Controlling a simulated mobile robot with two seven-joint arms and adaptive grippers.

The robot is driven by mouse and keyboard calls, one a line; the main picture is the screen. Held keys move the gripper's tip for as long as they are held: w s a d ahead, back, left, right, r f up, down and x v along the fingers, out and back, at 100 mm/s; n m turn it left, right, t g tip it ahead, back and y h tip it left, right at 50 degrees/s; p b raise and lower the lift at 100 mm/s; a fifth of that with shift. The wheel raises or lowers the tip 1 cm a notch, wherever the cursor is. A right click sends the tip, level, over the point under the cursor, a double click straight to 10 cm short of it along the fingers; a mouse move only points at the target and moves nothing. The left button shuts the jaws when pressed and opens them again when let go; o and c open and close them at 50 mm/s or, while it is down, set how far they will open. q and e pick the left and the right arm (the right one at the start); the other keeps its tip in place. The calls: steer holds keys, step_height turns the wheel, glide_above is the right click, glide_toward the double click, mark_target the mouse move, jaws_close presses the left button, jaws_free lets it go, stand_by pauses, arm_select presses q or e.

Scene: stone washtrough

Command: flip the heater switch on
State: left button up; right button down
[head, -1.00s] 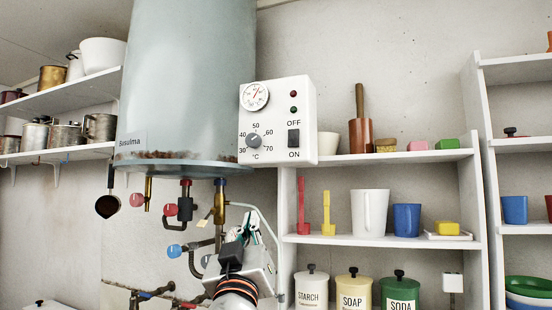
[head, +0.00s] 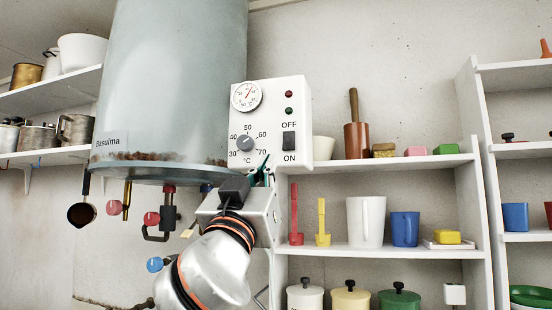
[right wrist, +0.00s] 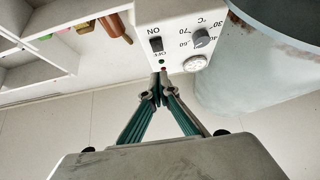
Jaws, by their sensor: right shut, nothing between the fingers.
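The heater control box (head: 303,100) is white and fixed in front of the big grey tank. Its black rocker switch (head: 289,141) sits on the right of the front face, between OFF above and ON below. Which side is pressed is too small to tell. My right gripper (head: 264,163) is shut and empty, its greenish fingers pointing up at the box's lower edge, left of and below the switch. In the right wrist view the box appears upside down, with the switch (right wrist: 156,44) beyond the closed fingertips (right wrist: 160,80). Contact cannot be seen. My left gripper is not in view.
A temperature knob (head: 245,143) and round gauge (head: 246,96) share the box's face, with two small lamps above the switch. Pipes and valves (head: 168,205) hang below the tank (head: 170,80). Shelves with mugs and canisters (head: 366,220) stand close on the right.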

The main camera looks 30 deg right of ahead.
mark_target(288, 147)
steer(key=x, duration=0.4)
steer(key=d+f+p+x, duration=0.1)
steer(key=x, duration=0.2)
steer(key=f+p+x, duration=0.1)
steer(key=x, duration=0.3)
steer(key=shift+w+d+r, duration=0.25)
steer(key=shift+w+d, duration=0.1)
steer(key=shift+w, duration=0.25)
steer(key=shift+w+d, duration=0.2)
steer(key=shift+f, duration=0.1)
steer(key=shift+w+d+f, duration=0.35)
steer(key=shift+r, duration=0.2)
steer(key=shift+s+r, duration=0.1)
